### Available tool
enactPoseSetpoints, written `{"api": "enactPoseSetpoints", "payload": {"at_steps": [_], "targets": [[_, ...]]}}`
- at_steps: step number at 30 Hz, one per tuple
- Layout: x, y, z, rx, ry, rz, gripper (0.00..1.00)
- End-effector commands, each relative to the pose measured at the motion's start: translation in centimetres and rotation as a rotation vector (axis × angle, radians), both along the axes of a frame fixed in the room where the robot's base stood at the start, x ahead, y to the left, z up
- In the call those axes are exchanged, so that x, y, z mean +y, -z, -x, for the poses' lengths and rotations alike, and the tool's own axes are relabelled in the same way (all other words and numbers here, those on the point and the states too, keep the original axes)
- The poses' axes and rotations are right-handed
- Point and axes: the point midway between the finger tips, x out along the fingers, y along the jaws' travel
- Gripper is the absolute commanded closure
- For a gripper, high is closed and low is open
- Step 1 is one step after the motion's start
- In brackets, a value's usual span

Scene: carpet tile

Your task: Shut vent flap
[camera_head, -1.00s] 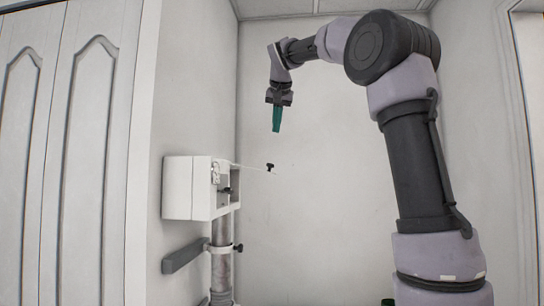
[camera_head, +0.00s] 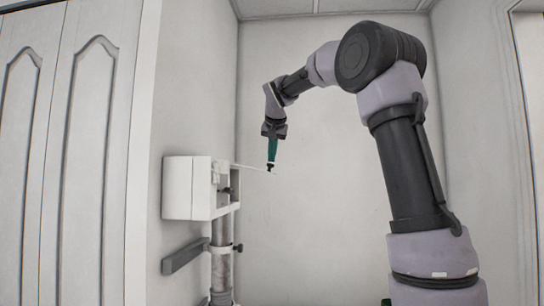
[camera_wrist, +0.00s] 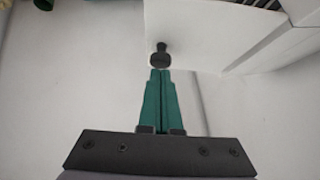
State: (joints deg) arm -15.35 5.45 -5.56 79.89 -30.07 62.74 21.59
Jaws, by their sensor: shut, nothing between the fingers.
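The vent box (camera_head: 187,188) is white and mounted on the left wall. Its thin white flap (camera_head: 250,167) stands open, sticking out to the right from the box's top edge, close to level. A black knob (camera_head: 270,170) sits near the flap's free end. My gripper (camera_head: 271,160), with green fingers, is shut and empty, pointing down right above the knob. In the wrist view the flap (camera_wrist: 205,28) fills the upper middle, and the knob (camera_wrist: 160,57) lies just ahead of the closed fingertips (camera_wrist: 160,71). I cannot tell whether they touch.
A grey pipe (camera_head: 222,262) with a clamp and black knob runs down below the box. A dark grey bracket (camera_head: 185,256) juts from the wall there. A white panelled door (camera_head: 85,160) stands at left. The space right of the box is free.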

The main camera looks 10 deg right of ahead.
Motion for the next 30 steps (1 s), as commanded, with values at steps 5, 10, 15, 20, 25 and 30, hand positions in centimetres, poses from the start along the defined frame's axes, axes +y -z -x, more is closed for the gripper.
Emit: {"api": "enactPoseSetpoints", "payload": {"at_steps": [5, 10, 15, 20, 25, 30], "targets": [[0.0, 0.1, 0.0, -0.001, 0.000, -0.006, 1.00], [-0.3, 0.6, 0.1, -0.015, 0.002, -0.043, 1.00], [-0.6, 1.9, 0.2, -0.046, 0.003, -0.132, 1.00], [-0.7, 3.7, 0.3, -0.086, 0.005, -0.246, 1.00], [-0.6, 5.3, 0.2, -0.131, 0.004, -0.360, 1.00], [-0.2, 6.8, 0.1, -0.141, 0.001, -0.389, 1.00]]}}
